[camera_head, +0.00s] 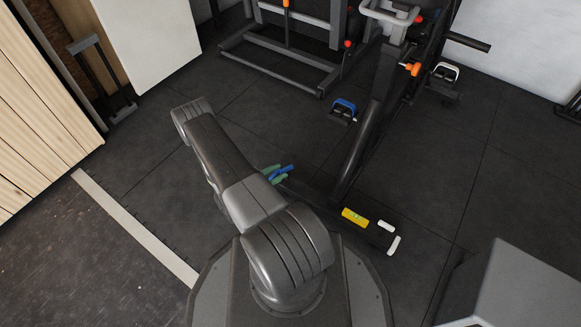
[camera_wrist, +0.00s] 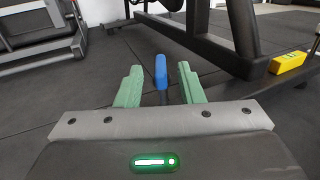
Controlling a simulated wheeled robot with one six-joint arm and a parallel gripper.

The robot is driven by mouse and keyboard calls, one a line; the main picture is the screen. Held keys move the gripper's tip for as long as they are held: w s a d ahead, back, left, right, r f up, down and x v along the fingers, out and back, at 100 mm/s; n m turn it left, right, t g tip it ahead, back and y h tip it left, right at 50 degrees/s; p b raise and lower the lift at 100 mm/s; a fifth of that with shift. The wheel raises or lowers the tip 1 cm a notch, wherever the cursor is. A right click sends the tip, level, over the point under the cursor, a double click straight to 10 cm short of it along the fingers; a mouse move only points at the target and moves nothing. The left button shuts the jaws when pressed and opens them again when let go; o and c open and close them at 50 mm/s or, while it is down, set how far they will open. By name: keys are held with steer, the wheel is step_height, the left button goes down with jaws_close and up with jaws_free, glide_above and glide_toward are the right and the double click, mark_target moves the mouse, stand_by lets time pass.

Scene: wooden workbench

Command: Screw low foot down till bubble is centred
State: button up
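A blue knob (camera_head: 284,171), apparently the adjustable foot, is at the left end of the dark floor bar (camera_head: 372,231) of an exercise machine. In the wrist view the blue knob (camera_wrist: 161,72) stands upright above a short dark stem. My gripper (camera_head: 274,174) has green fingers, one on each side of the knob. In the wrist view my gripper (camera_wrist: 161,85) is open, with a visible gap between each finger and the knob. A yellow spirit level (camera_head: 355,216) lies on the bar; it also shows in the wrist view (camera_wrist: 287,62). Its bubble is too small to read.
The machine's slanted dark frame (camera_head: 366,140) rises behind the bar. White pieces (camera_head: 387,226) are at the bar's right end. A blue-topped pedal (camera_head: 345,106) is farther back. A grey box (camera_head: 515,285) stands at lower right.

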mark_target(290, 165)
steer(key=shift+b+x, duration=0.7)
steer(key=shift+x, duration=2.3)
jaws_close()
